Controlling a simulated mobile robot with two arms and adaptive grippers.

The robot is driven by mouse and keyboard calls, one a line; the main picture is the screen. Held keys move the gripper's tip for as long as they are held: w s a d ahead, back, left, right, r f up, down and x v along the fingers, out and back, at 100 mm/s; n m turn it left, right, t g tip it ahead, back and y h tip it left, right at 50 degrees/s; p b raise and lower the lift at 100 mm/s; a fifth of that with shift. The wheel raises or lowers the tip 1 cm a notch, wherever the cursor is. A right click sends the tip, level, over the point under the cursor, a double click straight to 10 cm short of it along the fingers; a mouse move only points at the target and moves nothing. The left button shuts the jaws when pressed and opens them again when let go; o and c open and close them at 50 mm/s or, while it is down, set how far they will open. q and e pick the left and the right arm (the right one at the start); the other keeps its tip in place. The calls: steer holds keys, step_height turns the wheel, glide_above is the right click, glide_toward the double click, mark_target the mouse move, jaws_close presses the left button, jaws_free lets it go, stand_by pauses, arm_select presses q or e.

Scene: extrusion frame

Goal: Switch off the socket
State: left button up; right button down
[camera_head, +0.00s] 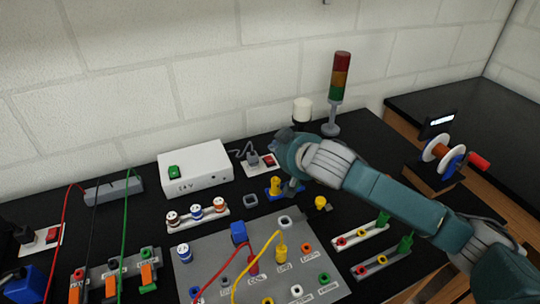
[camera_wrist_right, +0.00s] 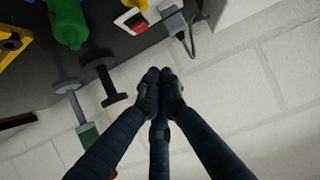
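A white socket (camera_head: 251,171) with a red switch (camera_head: 270,160) and a grey plug (camera_head: 253,159) sits at the back of the black table, right of the white box. The wrist view shows the socket (camera_wrist_right: 126,24), its red switch (camera_wrist_right: 138,21) and the plug (camera_wrist_right: 173,22) at the top. A second white socket (camera_head: 40,246) with a red switch and a black plug lies at the far left. My right gripper (camera_head: 284,136) is just right of the first socket, its fingers partly hidden. In the wrist view its fingers (camera_wrist_right: 160,80) are together, empty and apart from the socket.
A signal tower (camera_head: 340,85) and a white cylinder (camera_head: 302,109) stand behind my right arm. A white box (camera_head: 195,167) is left of the socket. A grey panel (camera_head: 215,250) with cables fills the front. The white brick wall is close behind.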

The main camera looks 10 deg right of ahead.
glide_above(269, 163)
step_height(269, 163, down, 3)
steer(key=shift+r+p, duration=0.2)
steer(key=shift+p, duration=0.25)
step_height(269, 163, down, 3)
steer(key=shift+s+f+p, duration=0.1)
steer(key=shift+f+p, duration=0.1)
steer(key=shift+p, duration=0.15)
steer(key=shift+s+d+f, duration=0.15)
steer(key=shift+s+f, duration=0.05)
steer(key=shift+f, duration=0.3)
